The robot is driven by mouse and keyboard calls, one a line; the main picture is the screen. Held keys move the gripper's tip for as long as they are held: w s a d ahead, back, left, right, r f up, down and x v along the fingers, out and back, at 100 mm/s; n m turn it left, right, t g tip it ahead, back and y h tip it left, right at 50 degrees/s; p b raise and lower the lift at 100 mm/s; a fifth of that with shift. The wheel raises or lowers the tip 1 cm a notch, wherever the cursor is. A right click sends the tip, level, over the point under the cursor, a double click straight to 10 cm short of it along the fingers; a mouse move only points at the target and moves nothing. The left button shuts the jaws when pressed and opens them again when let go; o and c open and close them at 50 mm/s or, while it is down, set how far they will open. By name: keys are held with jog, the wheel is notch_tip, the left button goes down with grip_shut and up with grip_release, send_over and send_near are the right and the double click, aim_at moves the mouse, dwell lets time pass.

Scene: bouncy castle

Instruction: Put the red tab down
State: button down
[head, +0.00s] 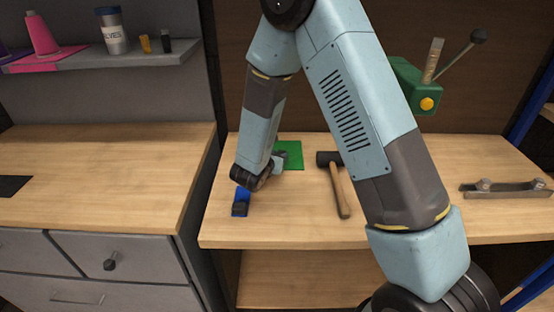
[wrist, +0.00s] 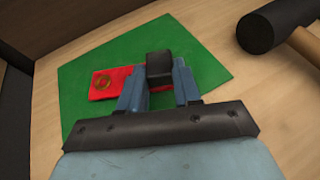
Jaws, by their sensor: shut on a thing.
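The red tab (wrist: 116,80) is a flat red strip with a gold ring at its left end and a black block (wrist: 159,65) at its right. In the wrist view my gripper (wrist: 159,78) is shut on it, with its two blue-grey fingers on either side of the black block. The tab is over the green mat (wrist: 85,115); I cannot tell whether it touches it. In the head view my gripper is low at the green mat (head: 294,157), mostly behind my arm, and the red tab is hidden.
A blue tab with a black block (head: 241,204) lies near the bench's front left. A hammer (head: 340,190) lies right of the mat, and a plane-like tool (head: 510,190) lies farther right. The bench front (head: 285,225) is clear between the blue tab and hammer.

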jog(key=shift+f, duration=0.4)
jog(key=shift+f, duration=0.1)
jog(key=c, duration=0.8)
grip_release()
